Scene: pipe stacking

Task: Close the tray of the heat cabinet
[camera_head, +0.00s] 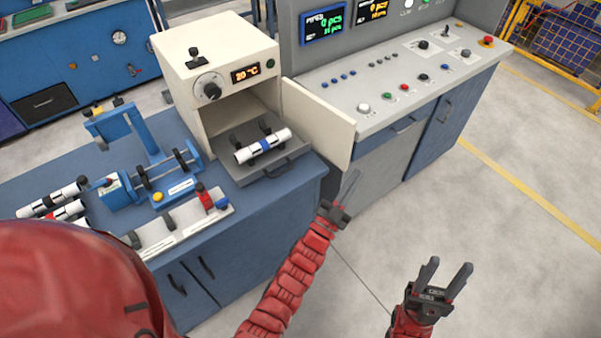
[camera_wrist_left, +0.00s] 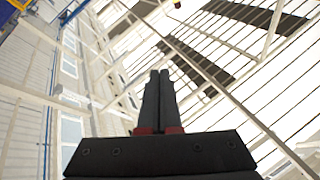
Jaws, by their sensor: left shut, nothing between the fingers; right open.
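The cream heat cabinet (camera_head: 218,40) stands on the blue workbench with its door (camera_head: 318,125) swung open to the right. Its dark grey tray (camera_head: 237,172) is pulled out toward the front and has a handle on its front edge. A white pipe with a blue band (camera_head: 262,146) lies across holders on the tray. My left gripper (camera_head: 347,190) is shut and empty, to the right of the tray and near the door's lower edge, apart from the tray. In the left wrist view its fingers (camera_wrist_left: 158,95) are together. My right gripper (camera_head: 448,278) is open and empty at the lower right.
A blue clamp fixture (camera_head: 125,185) and a holder with parts (camera_head: 165,235) stand left of the tray. White pipes (camera_head: 50,200) lie at the far left. A grey control console (camera_head: 400,85) stands behind the door. Floor at right is clear.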

